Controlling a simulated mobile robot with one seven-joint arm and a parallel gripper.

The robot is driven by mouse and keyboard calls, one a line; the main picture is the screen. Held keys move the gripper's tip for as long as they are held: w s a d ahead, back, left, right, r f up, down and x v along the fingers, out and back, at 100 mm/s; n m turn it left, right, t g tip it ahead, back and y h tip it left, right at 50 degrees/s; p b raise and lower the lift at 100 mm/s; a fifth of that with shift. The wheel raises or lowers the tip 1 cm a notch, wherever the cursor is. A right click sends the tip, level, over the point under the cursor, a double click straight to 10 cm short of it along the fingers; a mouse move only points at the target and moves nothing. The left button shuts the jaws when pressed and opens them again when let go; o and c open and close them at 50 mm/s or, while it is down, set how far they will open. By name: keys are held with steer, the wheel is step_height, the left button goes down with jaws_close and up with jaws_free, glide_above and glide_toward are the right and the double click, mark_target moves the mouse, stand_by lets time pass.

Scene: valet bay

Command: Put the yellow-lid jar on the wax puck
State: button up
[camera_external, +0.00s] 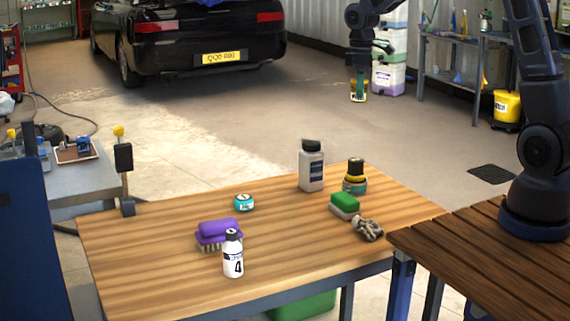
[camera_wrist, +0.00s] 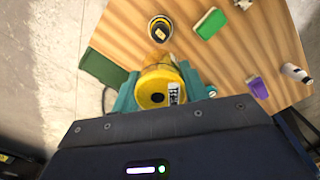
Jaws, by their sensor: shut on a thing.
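My gripper (camera_external: 359,82) is shut on the yellow-lid jar (camera_external: 358,95), high and beyond the table's far side. In the wrist view, the jar (camera_wrist: 160,80) sits between the teal fingers, its yellow top and a label showing. A small teal tin (camera_external: 244,203) lies flat on the wooden table. I cannot tell for sure which teal round thing is the wax puck. The jar is apart from both.
The left part of the table is clear. A car (camera_external: 190,38) is behind.

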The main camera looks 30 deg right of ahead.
step_height(320, 180, down, 18)
steer(key=shift+r, duration=0.1)
stand_by(0.5)
steer(key=shift+f, duration=0.2)
steer(key=o, duration=1)
